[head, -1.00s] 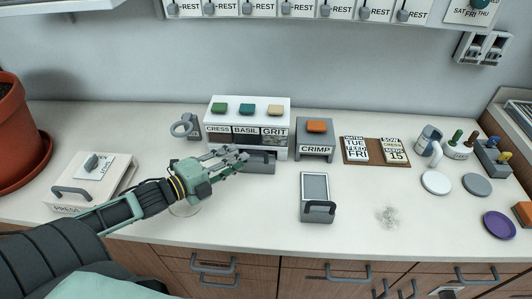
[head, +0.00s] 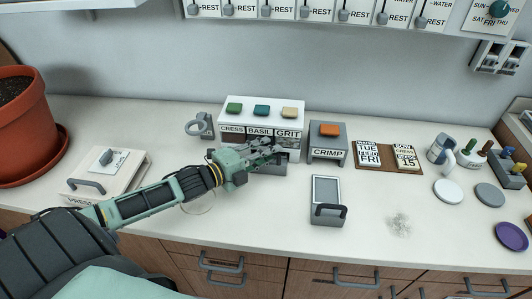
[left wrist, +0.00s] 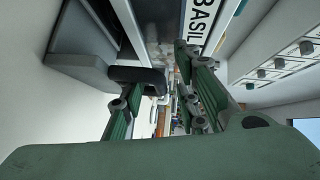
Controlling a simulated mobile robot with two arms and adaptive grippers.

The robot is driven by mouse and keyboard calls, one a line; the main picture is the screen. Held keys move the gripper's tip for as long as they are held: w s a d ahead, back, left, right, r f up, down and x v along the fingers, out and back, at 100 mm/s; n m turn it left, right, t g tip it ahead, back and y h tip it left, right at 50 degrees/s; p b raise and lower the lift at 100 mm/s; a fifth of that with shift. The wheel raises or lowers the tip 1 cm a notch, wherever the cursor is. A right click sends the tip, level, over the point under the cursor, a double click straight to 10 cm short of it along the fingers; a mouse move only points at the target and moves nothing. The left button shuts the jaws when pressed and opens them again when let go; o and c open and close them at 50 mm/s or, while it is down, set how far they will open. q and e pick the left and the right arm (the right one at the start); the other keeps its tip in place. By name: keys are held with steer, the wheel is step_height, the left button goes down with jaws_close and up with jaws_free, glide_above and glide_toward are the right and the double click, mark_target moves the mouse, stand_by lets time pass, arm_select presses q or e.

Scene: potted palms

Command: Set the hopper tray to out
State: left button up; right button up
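The hopper is a white box (head: 232,112) with green, teal and tan buttons and CRESS, BASIL and GRIT labels. Its grey hopper tray (head: 278,168) shows low at the front, partly hidden by my left gripper (head: 270,153). In the left wrist view the tray (left wrist: 85,68) has a dark handle (left wrist: 138,76). My left gripper's fingers (left wrist: 160,100) are apart, with the handle close to the left finger's tip. I cannot tell whether they touch. My right gripper is not in view.
A white press (head: 125,172) stands left. A glass dish (head: 198,205) sits under my left arm.

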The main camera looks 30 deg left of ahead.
arm_select(q)
steer(key=shift+c, duration=1.4)
steer(key=c, duration=0.4)
jaws_close()
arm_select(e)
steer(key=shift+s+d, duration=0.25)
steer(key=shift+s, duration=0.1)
arm_select(q)
steer(key=shift+s, duration=0.1)
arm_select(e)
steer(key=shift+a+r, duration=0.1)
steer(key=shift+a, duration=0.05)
